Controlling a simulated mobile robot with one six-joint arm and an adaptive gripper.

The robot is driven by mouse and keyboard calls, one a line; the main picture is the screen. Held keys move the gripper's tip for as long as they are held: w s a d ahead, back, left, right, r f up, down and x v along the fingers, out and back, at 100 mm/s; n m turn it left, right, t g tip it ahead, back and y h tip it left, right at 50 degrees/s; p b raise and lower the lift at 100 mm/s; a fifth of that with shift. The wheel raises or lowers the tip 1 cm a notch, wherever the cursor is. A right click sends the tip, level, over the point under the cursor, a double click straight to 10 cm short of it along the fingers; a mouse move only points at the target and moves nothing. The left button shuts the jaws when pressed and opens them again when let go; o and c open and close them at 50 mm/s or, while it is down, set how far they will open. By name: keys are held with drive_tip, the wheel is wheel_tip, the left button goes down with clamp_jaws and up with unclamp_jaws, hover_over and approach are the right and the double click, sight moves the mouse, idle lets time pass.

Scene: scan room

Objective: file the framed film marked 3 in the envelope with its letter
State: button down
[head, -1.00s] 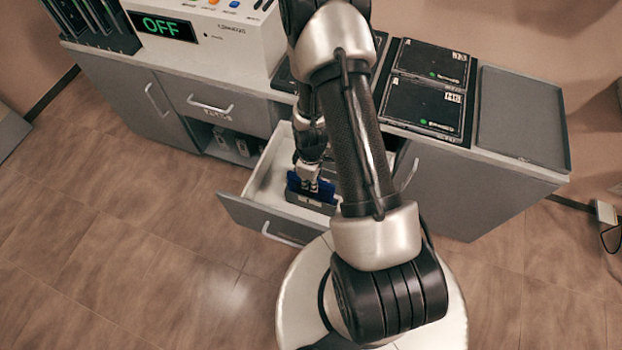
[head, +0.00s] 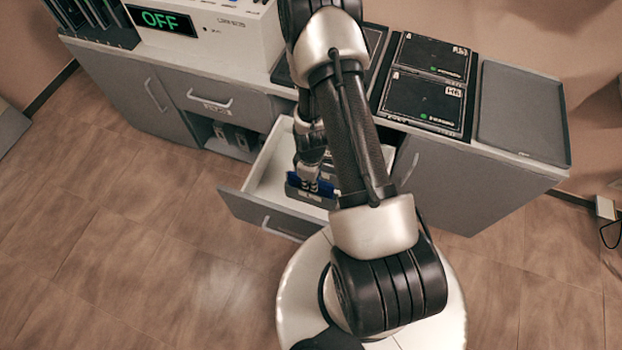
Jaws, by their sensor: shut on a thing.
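My gripper (head: 309,187) is down inside the open drawer (head: 267,182), shut on a thin blue item (head: 325,187) that shows on both sides of the fingers. The blue item is upright, its lower part hidden behind the front of a grey holder (head: 308,195) in the drawer. I cannot read any mark on it, nor tell whether it is a film or an envelope. Two dark framed panels, one at the back (head: 433,57) and one in front (head: 424,102), lie on the counter with small white marks too small to read. My arm hides part of the drawer.
A white device (head: 230,38) with a green OFF display stands on the counter at the left. An empty grey tray (head: 522,112) lies at the right end. Dark upright slots (head: 95,22) stand at far left. An open shelf (head: 232,140) with small items is left of the drawer.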

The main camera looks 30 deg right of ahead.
drive_tip(key=shift+f, duration=1.05)
drive_tip(key=c, duration=1.7)
unclamp_jaws()
drive_tip(key=shift+o, duration=0.2)
drive_tip(key=shift+r, duration=0.1)
wheel_tip(320, 180, up, 12)
drive_tip(key=shift+f, duration=0.1)
drive_tip(key=shift+r, duration=0.2)
wheel_tip(320, 180, up, 6)
drive_tip(key=p, duration=0.4)
drive_tip(key=shift+f+p, duration=0.15)
drive_tip(key=shift+p, duration=0.15)
